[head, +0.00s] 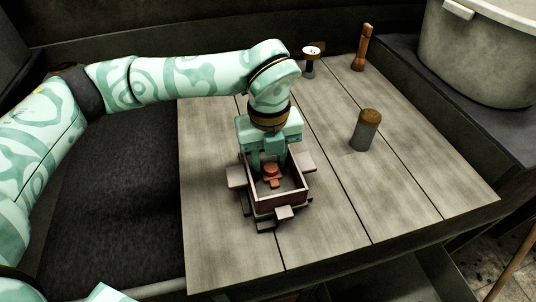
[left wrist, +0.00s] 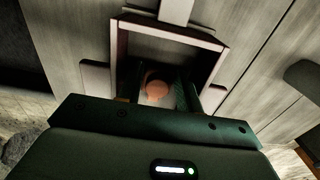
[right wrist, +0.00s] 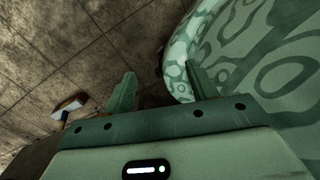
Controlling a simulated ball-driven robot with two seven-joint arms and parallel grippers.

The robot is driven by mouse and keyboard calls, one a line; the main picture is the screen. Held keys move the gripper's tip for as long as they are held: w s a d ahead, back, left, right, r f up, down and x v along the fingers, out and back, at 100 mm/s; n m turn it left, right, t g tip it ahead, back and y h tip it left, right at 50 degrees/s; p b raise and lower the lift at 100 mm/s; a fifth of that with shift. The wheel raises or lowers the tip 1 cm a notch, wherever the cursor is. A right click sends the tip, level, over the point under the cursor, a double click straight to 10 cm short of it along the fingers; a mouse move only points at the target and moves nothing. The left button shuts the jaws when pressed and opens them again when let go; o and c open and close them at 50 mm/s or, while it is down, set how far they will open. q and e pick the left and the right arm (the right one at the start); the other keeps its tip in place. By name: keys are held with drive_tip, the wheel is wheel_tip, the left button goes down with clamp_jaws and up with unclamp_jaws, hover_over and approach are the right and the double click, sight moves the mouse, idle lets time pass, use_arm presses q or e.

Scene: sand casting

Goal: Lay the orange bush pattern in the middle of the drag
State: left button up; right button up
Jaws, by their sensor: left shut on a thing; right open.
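The orange bush pattern (head: 272,172) is inside the drag (head: 277,205), a wooden box frame on the plank table. It also shows in the left wrist view (left wrist: 156,90) as a round orange top within the frame (left wrist: 170,34). My left gripper (head: 270,166) reaches down into the drag and is shut on the pattern, near the middle of the box. I cannot tell whether the pattern touches the bottom. My right gripper (right wrist: 158,88) is open and empty, away from the table; the head view does not show it clearly.
On the table (head: 330,220) stand a grey cylinder with a brown top (head: 367,130), a small white-topped item (head: 311,58) and a brown wooden tool (head: 361,48). A large pale pot (head: 480,50) stands at the back right. The table's right and front parts are clear.

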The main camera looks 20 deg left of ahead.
use_arm(q)
drive_tip(key=o, duration=0.8)
drive_tip(key=shift+w+a+f, duration=0.1)
drive_tip(key=shift+a+f, duration=0.05)
drive_tip(key=shift+f, duration=0.1)
drive_tip(key=shift+c, duration=0.2)
drive_tip(key=shift+o, duration=0.5)
drive_tip(key=shift+a, duration=0.1)
drive_tip(key=shift+r, duration=0.2)
wheel_tip(320, 180, up, 12)
drive_tip(key=p, duration=0.3)
